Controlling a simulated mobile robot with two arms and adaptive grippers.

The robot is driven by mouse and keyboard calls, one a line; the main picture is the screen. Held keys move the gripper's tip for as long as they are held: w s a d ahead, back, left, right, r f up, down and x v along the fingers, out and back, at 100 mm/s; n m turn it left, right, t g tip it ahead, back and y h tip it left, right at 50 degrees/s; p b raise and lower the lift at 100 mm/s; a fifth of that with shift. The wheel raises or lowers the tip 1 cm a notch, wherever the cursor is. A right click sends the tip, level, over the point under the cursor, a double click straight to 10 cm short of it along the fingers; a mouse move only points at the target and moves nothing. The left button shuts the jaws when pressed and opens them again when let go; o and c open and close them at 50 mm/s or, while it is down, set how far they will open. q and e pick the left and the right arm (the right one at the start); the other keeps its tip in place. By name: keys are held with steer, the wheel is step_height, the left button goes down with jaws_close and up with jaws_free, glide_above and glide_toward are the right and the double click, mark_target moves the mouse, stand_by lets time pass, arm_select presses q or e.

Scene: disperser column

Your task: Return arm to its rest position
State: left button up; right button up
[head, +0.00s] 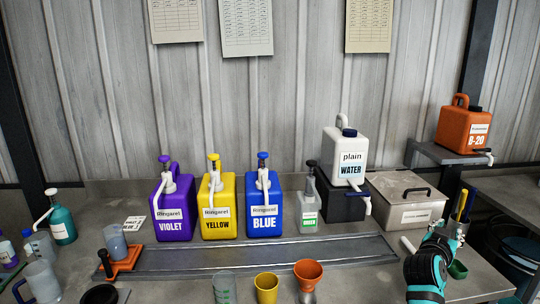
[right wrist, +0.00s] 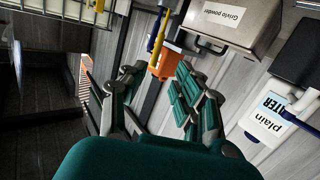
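My right gripper (head: 444,238) shows at the lower right of the head view, over the counter in front of the grey lidded box. In the right wrist view its two teal-padded fingers (right wrist: 158,82) stand apart with nothing held between them. A blue and a yellow pen-like tool (head: 462,206) stand close beside it, and a small green cup (head: 457,269) sits to its right. The tools also show past the fingertips in the right wrist view (right wrist: 158,38). My left gripper is in neither view.
The grey lidded box (head: 410,193) and white water jug (head: 346,160) stand behind. An orange jug (head: 463,128) sits on a shelf at right. Violet (head: 172,205), yellow (head: 217,190) and blue (head: 265,190) jugs line the counter.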

steer(key=s+a+f+n+g+y, duration=0.25)
steer(key=s+a+f, duration=0.35)
steer(key=s+f, duration=0.35)
steer(key=s+a+f+n+g+y, duration=0.1)
steer(key=s+a+f+n+y, duration=0.3)
steer(key=s+f, duration=0.55)
steer(key=s+a+f+n+g+y, duration=0.25)
steer(key=s+a, duration=0.45)
steer(key=s, duration=0.4)
steer(key=s+a+f+n+g+y, duration=0.1)
steer(key=s+a+f+g+y, duration=0.2)
steer(key=s+a, duration=0.6)
step_height(320, 180, down, 27)
steer(key=s+d, duration=0.1)
steer(key=s, duration=0.2)
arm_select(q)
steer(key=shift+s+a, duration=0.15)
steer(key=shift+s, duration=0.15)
arm_select(e)
steer(key=s+d+f+g, duration=0.1)
steer(key=s+d+f, duration=0.2)
steer(key=s+f, duration=1.3)
steer(key=shift+n+g, duration=0.4)
steer(key=shift+s+d, duration=0.1)
